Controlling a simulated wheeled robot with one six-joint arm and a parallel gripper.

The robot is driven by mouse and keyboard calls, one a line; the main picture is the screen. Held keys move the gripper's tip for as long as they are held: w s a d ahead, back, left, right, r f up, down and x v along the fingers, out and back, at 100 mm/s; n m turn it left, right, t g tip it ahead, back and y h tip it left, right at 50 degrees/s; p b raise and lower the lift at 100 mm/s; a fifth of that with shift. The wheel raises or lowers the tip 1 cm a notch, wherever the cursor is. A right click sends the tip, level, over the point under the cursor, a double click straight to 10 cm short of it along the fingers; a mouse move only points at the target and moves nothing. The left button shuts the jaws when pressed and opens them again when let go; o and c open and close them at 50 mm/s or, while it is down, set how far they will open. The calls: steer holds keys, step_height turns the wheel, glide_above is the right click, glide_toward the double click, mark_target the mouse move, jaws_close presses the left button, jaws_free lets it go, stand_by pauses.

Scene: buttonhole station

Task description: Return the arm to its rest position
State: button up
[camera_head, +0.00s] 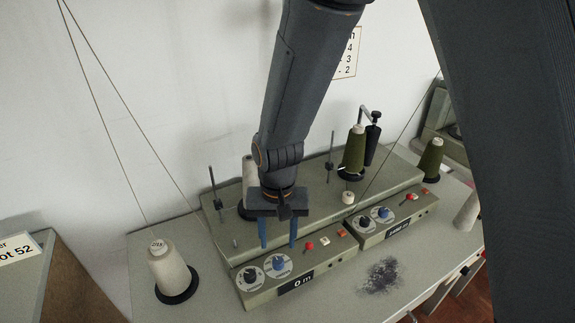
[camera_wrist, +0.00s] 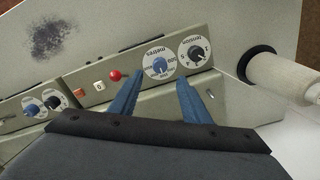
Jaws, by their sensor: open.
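My gripper (camera_head: 278,235) hangs from my dark arm in front of the winding machine (camera_head: 230,228), its two blue fingers pointing down. The fingers are apart with nothing between them. In the wrist view my gripper (camera_wrist: 152,95) shows its blue fingers spread, with the blue-knobbed metres dial (camera_wrist: 160,64) visible beyond them. The front panel carries dials, a red button (camera_head: 309,246) and a "0 m" display (camera_head: 296,284). I cannot tell whether the fingertips touch the machine.
A cream thread cone (camera_head: 170,267) stands on a black base at the left. Green cones (camera_head: 354,150) and (camera_head: 430,157) stand at the back right. Thin rods (camera_head: 215,190) rise from the machine. A dark speckled patch (camera_head: 381,275) marks the bare table at front right.

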steer(key=s+d+r+b, duration=0.1)
steer(key=d+r+b, duration=0.1)
steer(key=d, duration=1)
steer(key=s+d+r+t+b, duration=0.1)
steer(key=d+r+b, duration=0.1)
steer(key=d, duration=1)
steer(key=shift+s+d+m+b, duration=0.15)
steer(key=shift+s+m+b, duration=0.25)
steer(key=shift+b, duration=0.2)
steer(key=shift+w+r, duration=0.1)
